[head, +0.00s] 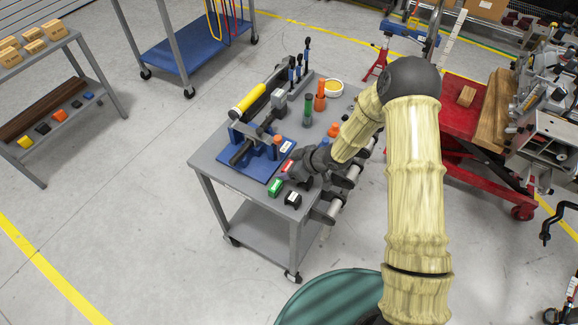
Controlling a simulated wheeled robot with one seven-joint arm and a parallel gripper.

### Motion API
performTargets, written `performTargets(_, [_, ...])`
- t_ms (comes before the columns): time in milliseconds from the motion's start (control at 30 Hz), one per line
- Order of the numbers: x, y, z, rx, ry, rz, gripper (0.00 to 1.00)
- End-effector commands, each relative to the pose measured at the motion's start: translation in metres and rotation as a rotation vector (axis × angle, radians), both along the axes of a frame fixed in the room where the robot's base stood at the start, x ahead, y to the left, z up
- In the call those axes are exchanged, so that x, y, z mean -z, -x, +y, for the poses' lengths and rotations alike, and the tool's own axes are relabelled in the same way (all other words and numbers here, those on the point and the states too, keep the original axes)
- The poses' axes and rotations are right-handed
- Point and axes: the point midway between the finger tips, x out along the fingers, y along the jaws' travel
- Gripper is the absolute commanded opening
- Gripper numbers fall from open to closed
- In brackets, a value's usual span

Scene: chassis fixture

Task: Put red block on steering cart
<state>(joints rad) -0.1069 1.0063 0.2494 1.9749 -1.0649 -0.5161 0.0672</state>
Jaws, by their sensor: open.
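A small red block (287,166) is on the grey cart (205,165) in the middle of the view, by the right edge of a blue fixture plate (238,166). I cannot tell which cart is the steering cart; this one carries shafts and fixtures. My gripper (289,174) reaches in from the right, low over the cart's near part, with its open fingers right beside the red block. Whether they touch it or surround it is too small to tell. The gripper and wrist hide part of the cart top.
A green block (275,187) and a black block (293,199) lie near the cart's front edge. Orange and green cylinders stand farther back. A shelf cart (100,75) with small blocks is at left, a red cart (455,105) at right. A teal round shape (335,300) is in front.

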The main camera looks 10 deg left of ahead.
Motion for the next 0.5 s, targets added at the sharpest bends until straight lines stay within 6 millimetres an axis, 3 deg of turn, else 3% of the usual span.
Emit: performTargets(500, [-0.063,0.019,-0.059,0.004,0.000,-0.001,0.68])
